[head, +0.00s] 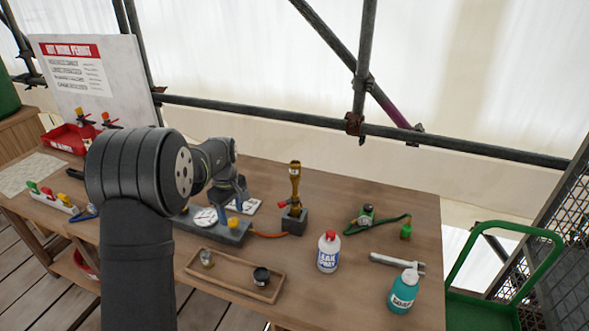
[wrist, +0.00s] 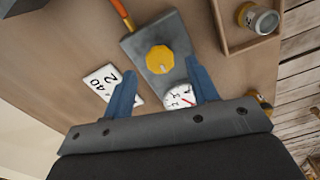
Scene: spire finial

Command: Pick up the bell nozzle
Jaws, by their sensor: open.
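A wooden tray (head: 232,279) near the front of the bench holds two small nozzle-like pieces. One is a short silvery-brass cup (head: 207,258), the other a dark cup (head: 261,276); I cannot tell for sure which is the bell nozzle. The tray is off to the side.
A torch with a brass handle (head: 295,185) stands upright behind the tray. A number card (wrist: 103,87) lies beside the block. Scaffold bars cross behind.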

